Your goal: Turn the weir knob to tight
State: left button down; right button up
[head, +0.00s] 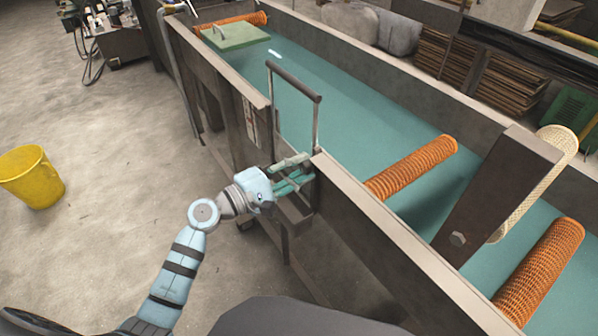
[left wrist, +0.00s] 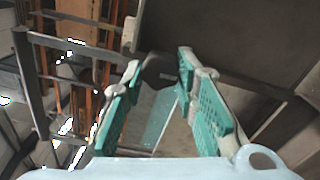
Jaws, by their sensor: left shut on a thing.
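My left gripper (head: 304,170) is at the notch in the near wall of the tank, beside the foot of the weir's upright metal frame (head: 294,82). Its green-padded fingers also show in the left wrist view (left wrist: 158,76), apart from each other and closed on a dark piece between their tips. In the head view the fingers hide the knob. My right gripper is not in view.
The long tank holds teal water (head: 340,110). Orange mesh tubes (head: 412,167) and (head: 540,272) lie in it, with a pale mesh tube (head: 535,185) by a brown metal beam (head: 497,190). A green slab (head: 235,36) is at the far end. A yellow bucket (head: 30,177) stands on open floor.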

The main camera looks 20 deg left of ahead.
pick_arm(q)
jog(key=shift+m, duration=0.3)
jog(key=c, duration=1.3)
grip_release()
jog(key=v, duration=1.2)
